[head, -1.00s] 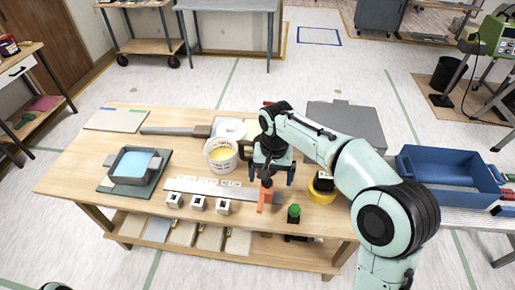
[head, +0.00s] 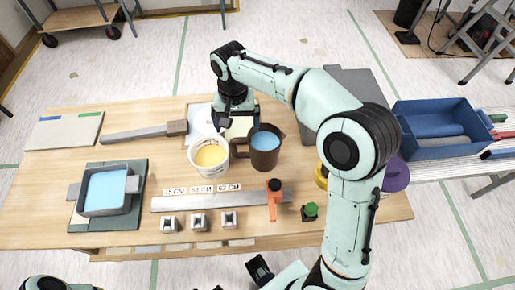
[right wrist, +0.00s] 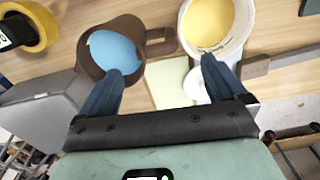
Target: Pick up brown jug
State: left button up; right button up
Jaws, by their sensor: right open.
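The brown jug (head: 264,158) stands upright on the wooden table, with light blue liquid inside. It stands right of a white tub of yellow liquid (head: 209,168). My right gripper (head: 237,121) is open and empty, on the far side of the jug and tub. In the right wrist view the jug (right wrist: 88,70) is at upper left, its handle (right wrist: 159,42) pointing toward the tub (right wrist: 237,48). One fingertip of the open gripper (right wrist: 162,66) overlaps the jug's rim and the other overlaps the tub; contact cannot be told.
A grey tray of blue liquid (head: 135,185) sits at the table's left. A metal ruler (head: 185,203) with an orange clamp (head: 275,205), several small blocks and a green-topped item (head: 311,211) lie in front. A blue crate (head: 415,145) stands at right.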

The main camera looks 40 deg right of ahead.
aim_at(239, 139)
notch_tip(239, 139, down, 3)
jog(key=shift+w+f, duration=0.15)
jog(key=shift+f, duration=0.05)
jog(key=shift+d+f+b, duration=0.1)
jog(key=shift+f+b, duration=0.4)
jog(key=shift+f, duration=2.15)
jog(key=shift+r, duration=0.1)
grip_shut()
